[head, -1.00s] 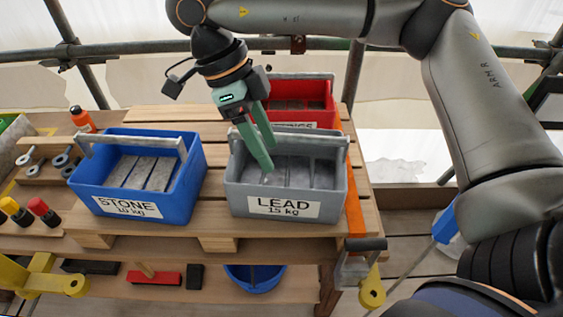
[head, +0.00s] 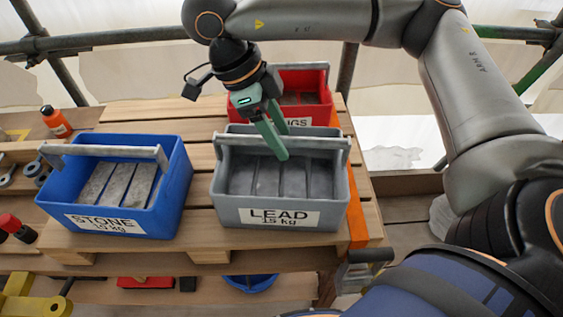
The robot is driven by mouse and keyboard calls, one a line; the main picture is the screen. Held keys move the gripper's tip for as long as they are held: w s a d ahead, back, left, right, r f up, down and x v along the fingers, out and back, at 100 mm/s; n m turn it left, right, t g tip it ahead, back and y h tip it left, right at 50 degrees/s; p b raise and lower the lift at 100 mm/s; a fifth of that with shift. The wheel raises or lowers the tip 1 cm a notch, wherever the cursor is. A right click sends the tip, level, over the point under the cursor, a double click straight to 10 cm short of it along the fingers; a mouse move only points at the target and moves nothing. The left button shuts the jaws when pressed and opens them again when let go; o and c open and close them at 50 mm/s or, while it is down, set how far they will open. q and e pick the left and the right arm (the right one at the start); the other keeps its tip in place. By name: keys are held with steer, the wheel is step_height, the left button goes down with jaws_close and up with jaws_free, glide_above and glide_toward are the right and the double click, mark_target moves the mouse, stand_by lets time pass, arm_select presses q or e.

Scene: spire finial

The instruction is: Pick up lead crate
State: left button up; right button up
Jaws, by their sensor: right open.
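The lead crate (head: 232,206) is a grey open box with a white label reading LEAD 15 kg. It stands on the wooden pallet bench, right of the middle, with grey bars inside. Its grey handle (head: 318,141) is raised across the top. My right gripper (head: 284,150) has green fingers and is open, pointing down at the handle's middle. Its fingers overlap the handle in the picture; I cannot tell whether they touch it. My left gripper is not in view.
A blue STONE crate (head: 172,196) stands to the left, with a gap between. A red crate (head: 318,82) stands close behind the lead crate. An orange bottle (head: 57,124) is at the far left. An orange strip (head: 356,222) runs along the right edge.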

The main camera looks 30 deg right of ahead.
steer(key=x, duration=0.5)
steer(key=shift+w+f+b, duration=0.2)
steer(key=shift+b, duration=0.1)
steer(key=shift+c, duration=0.2)
jaws_close()
stand_by(1.0)
